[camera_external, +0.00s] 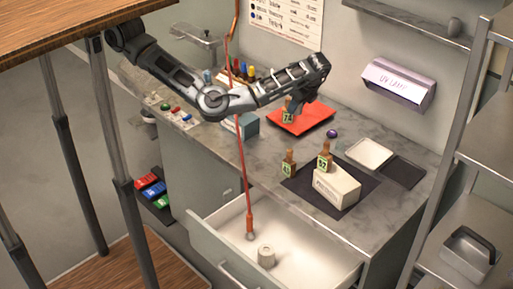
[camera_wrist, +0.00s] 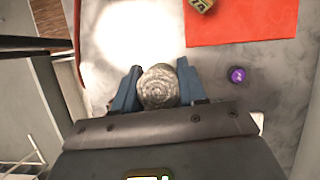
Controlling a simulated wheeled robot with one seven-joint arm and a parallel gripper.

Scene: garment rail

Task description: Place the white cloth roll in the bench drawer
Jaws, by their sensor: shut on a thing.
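My gripper (camera_external: 299,108) is raised over the bench near the red mat in the external view. In the wrist view its blue fingers (camera_wrist: 157,88) are shut on a pale, greyish-white roll with a spiral end, the white cloth roll (camera_wrist: 158,86), seen end-on. The roll does not show clearly in the external view. The bench drawer (camera_external: 314,251) is pulled open below the bench top, lower and nearer the camera than my gripper. A short whitish cylinder (camera_external: 266,256) stands inside it.
A red mat (camera_external: 311,120) with a tagged wooden-handled tool lies by my gripper, with a purple round thing (camera_external: 332,133) beside it. A white block (camera_external: 337,187) and tagged tools stand on a dark mat. An orange cable (camera_external: 241,165) hangs down to the drawer.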

